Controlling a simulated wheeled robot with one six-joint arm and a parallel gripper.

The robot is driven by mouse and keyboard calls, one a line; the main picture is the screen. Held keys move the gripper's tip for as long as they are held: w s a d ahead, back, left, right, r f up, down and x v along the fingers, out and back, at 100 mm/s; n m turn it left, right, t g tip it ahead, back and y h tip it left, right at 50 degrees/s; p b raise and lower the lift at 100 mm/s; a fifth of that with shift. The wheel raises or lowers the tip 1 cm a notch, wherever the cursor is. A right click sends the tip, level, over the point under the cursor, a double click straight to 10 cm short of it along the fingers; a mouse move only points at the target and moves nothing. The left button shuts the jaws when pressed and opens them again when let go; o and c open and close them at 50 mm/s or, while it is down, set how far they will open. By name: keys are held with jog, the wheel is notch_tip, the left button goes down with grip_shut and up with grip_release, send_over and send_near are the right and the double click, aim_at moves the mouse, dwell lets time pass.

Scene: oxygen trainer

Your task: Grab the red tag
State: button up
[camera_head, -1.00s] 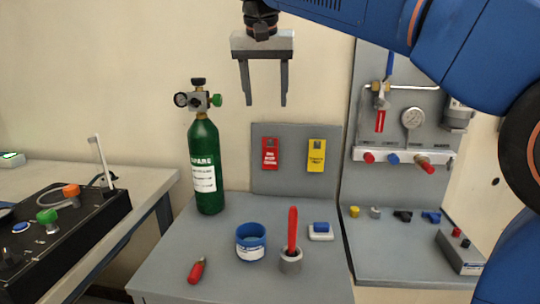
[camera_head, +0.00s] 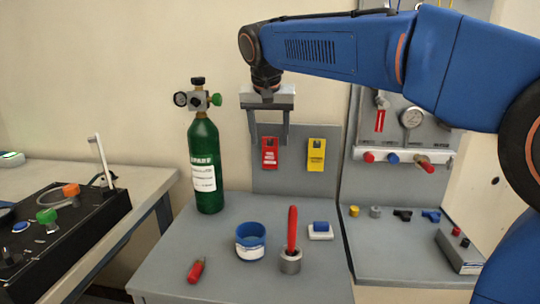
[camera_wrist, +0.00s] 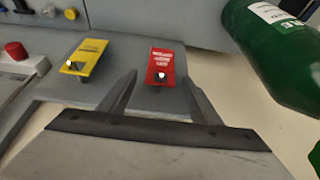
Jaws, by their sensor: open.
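The red tag (camera_head: 270,154) hangs on a grey upright panel (camera_head: 290,185) behind the table, left of a yellow tag (camera_head: 316,155). My gripper (camera_head: 268,141) is open and empty, pointing down, with its fingertips at about the height of the red tag's upper part in the head view. In the wrist view the red tag (camera_wrist: 161,67) shows beyond and between the two fingers (camera_wrist: 160,88). The yellow tag (camera_wrist: 84,60) is left of them there. I cannot tell whether the fingers touch the red tag; nothing is gripped.
A green oxygen cylinder (camera_head: 205,165) stands left of the panel and shows close on the right in the wrist view (camera_wrist: 275,50). On the table are a blue-rimmed cup (camera_head: 250,242), a red-handled tool in a holder (camera_head: 291,245) and a small red item (camera_head: 196,271).

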jog(key=shift+w+f, duration=0.25)
jog(key=shift+f, duration=0.35)
jog(key=c, duration=1.1)
jog(key=shift+d+r, duration=0.1)
jog(key=shift+r, duration=0.15)
